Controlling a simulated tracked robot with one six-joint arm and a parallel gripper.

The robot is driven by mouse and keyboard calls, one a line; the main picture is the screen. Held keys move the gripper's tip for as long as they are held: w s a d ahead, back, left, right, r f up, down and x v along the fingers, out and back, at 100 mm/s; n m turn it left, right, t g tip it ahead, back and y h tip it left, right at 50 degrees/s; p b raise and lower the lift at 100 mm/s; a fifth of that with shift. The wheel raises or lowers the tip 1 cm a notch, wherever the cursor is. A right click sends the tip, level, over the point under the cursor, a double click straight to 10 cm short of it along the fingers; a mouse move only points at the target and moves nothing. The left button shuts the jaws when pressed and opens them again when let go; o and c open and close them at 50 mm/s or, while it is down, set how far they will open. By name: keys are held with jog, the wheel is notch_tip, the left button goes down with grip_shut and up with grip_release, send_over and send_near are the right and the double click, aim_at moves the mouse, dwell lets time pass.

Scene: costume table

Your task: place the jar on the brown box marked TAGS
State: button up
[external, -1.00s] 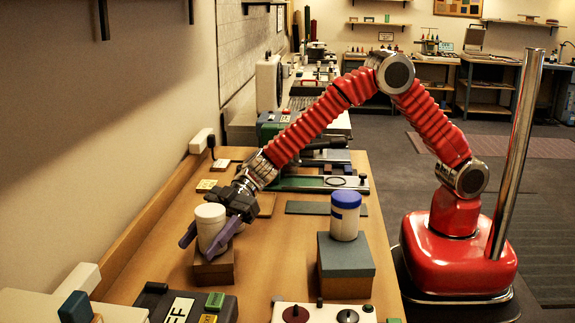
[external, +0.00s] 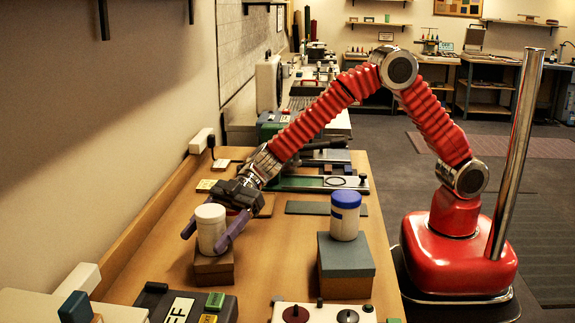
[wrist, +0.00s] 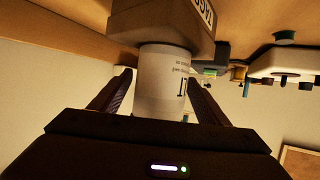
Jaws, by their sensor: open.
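A white jar (external: 210,228) with a white lid stands upright on the brown box (external: 214,268). In the wrist view, which is upside down, the jar (wrist: 160,80) has printed text and its base meets the brown box (wrist: 150,22). Part of a label with dark letters, seemingly TAGS, shows on that box's side. My gripper (external: 208,232) is open, with one finger on each side of the jar. In the wrist view gaps show between the jar and both fingers (wrist: 158,92). The gripper's body hides part of the table behind.
A second white jar (external: 345,218) with a blue lid stands on a blue-grey box (external: 345,268) to the right. A dark case (external: 160,302) and a white panel with knobs (external: 325,314) lie in front. The wall runs along the left.

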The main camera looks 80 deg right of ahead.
jog(key=v, duration=0.9)
jog(key=shift+s+d, duration=0.2)
jog(key=shift+d, duration=0.15)
jog(key=shift+r, duration=0.1)
